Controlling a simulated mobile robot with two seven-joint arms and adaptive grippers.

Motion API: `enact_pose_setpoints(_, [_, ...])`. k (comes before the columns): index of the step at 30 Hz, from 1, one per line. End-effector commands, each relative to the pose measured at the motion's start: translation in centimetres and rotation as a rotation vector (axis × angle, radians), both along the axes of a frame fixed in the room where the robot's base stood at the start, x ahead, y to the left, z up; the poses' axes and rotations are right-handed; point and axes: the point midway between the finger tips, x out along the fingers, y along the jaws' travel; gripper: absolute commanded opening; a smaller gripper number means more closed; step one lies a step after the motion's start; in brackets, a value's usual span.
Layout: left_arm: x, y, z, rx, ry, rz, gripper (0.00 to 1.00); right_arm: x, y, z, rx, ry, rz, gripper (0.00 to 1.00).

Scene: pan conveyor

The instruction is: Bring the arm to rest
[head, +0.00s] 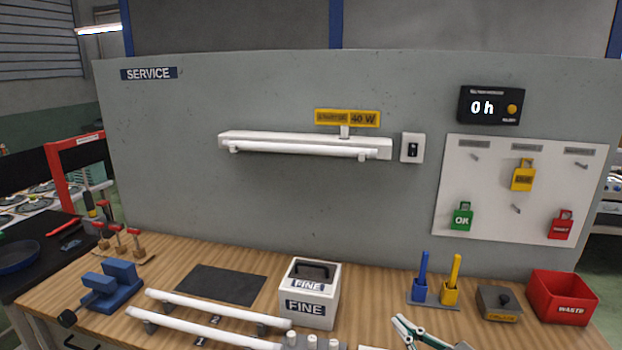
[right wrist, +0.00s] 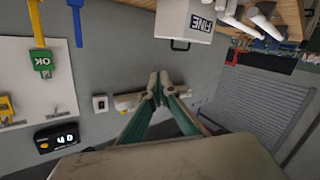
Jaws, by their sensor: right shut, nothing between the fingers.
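My right gripper (head: 402,322) shows at the bottom edge of the head view, above the front of the wooden workbench (head: 375,290). Its pale, green-sided fingers also show in the right wrist view (right wrist: 158,86), with the tips together and nothing between them. The gripper is right of the white FINE box (head: 318,298) in the head view and appears clear of it. The rest of the right arm is mostly out of the head view. My left gripper is in neither view.
Two white tubes (head: 218,308) on holders lie at the front left. Blue and yellow handled tools (head: 450,285), a grey box (head: 499,303) and a red WASTE bin (head: 563,296) are on the right. A lamp (head: 300,146) hangs on the grey wall.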

Motion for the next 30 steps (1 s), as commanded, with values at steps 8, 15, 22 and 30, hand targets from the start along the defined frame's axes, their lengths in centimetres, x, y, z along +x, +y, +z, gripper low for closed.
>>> enact_pose_setpoints(8, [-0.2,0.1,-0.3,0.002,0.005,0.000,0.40,-9.4,-7.6,-12.2,-0.391,0.386,-0.193,0.00])
enact_pose_setpoints(15, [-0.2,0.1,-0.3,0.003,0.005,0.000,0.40,-15.0,-12.7,-15.3,-0.565,0.557,-0.315,0.00])
enact_pose_setpoints(22, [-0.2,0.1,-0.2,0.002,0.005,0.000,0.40,-19.5,-16.5,-16.2,-0.682,0.673,-0.410,0.00])
enact_pose_setpoints(30, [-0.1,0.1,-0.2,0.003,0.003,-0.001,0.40,-20.5,-16.4,-18.5,-0.669,0.698,-0.415,0.00])
